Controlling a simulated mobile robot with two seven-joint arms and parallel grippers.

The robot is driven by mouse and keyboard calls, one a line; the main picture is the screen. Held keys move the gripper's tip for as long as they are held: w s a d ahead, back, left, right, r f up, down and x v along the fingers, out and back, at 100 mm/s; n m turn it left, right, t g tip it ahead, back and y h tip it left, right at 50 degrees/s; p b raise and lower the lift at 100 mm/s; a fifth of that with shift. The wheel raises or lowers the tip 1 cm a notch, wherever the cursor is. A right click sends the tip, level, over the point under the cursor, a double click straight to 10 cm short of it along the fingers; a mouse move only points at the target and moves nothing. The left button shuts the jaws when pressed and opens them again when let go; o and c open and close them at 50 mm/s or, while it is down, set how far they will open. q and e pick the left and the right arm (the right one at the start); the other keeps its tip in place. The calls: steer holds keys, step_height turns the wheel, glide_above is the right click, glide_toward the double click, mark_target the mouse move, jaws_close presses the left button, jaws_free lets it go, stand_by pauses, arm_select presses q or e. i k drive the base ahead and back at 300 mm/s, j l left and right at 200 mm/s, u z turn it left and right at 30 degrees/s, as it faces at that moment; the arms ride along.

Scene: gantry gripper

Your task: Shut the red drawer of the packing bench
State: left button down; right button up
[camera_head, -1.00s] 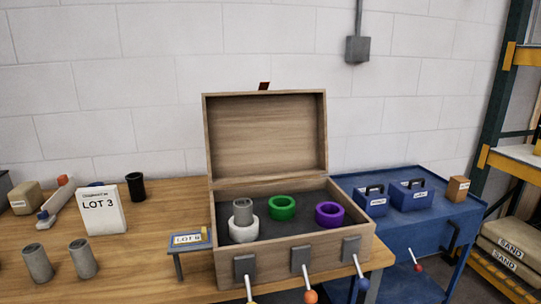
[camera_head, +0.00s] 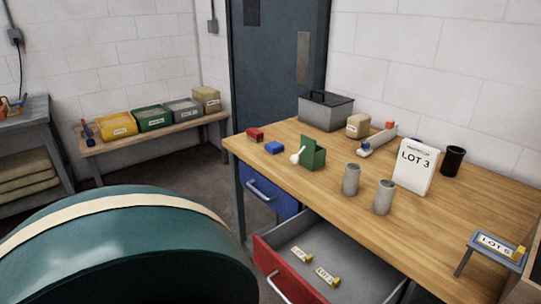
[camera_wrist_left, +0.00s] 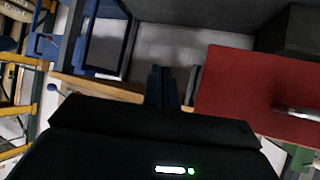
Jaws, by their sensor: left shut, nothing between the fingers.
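The packing bench (camera_head: 440,230) has a wooden top. Its red drawer (camera_head: 284,272) stands pulled out below the top at the front, with a pale bar handle and a grey inside holding two yellow-ended tags (camera_head: 327,276). In the left wrist view a red panel with a metal handle, seemingly the red drawer's front (camera_wrist_left: 245,95), fills the right side. My left gripper (camera_wrist_left: 162,82) is shut and empty, left of this panel in that view; touching or apart, I cannot tell. It is hidden in the head view, and my right gripper is out of view.
A blue drawer (camera_head: 268,190) beside the red one is shut. Grey cylinders (camera_head: 351,180), a green holder (camera_head: 312,153) and a LOT 3 sign (camera_head: 414,168) stand on the bench top. My teal arm link covers the lower left. A side bench (camera_head: 180,133) with bins stands behind.

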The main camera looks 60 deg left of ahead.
mark_target(366, 278)
steer(key=u, duration=1.55)
steer(key=k+l+z, duration=0.15)
steer(key=z, duration=0.15)
steer(key=k+l+z, duration=0.15)
steer(key=z, duration=0.2)
steer(key=l, duration=0.1)
